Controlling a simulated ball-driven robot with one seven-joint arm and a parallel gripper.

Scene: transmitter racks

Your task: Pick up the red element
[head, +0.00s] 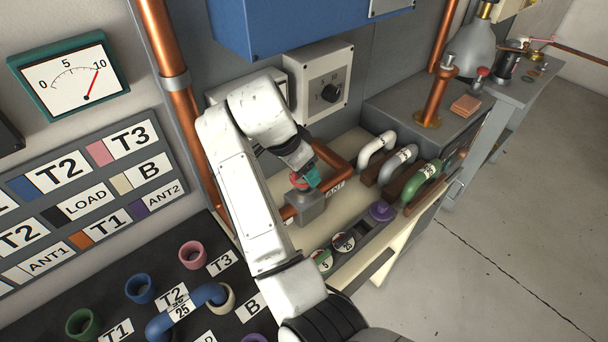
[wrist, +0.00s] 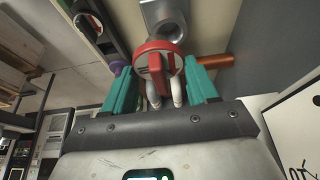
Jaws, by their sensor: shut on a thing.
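The red element (wrist: 157,60) is a round red disc with a raised grip bar, seen close up in the wrist view. My gripper (wrist: 162,78) has its teal fingers on either side and is shut on the grip bar. In the head view the red element (head: 297,181) shows as a small red patch beside my gripper (head: 310,178), partly hidden by the fingers. It is directly over the grey metal block (head: 305,207) on the cream bench. Whether it touches the block or is just clear of it, I cannot tell.
Copper pipes (head: 329,157) join the block close to my gripper. White, grey and green curved handles (head: 376,149) stand to the right. A purple knob (head: 381,212) and two round elements marked 5 and 25 (head: 343,243) sit in a grey strip in front. A panel box (head: 322,85) stands behind.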

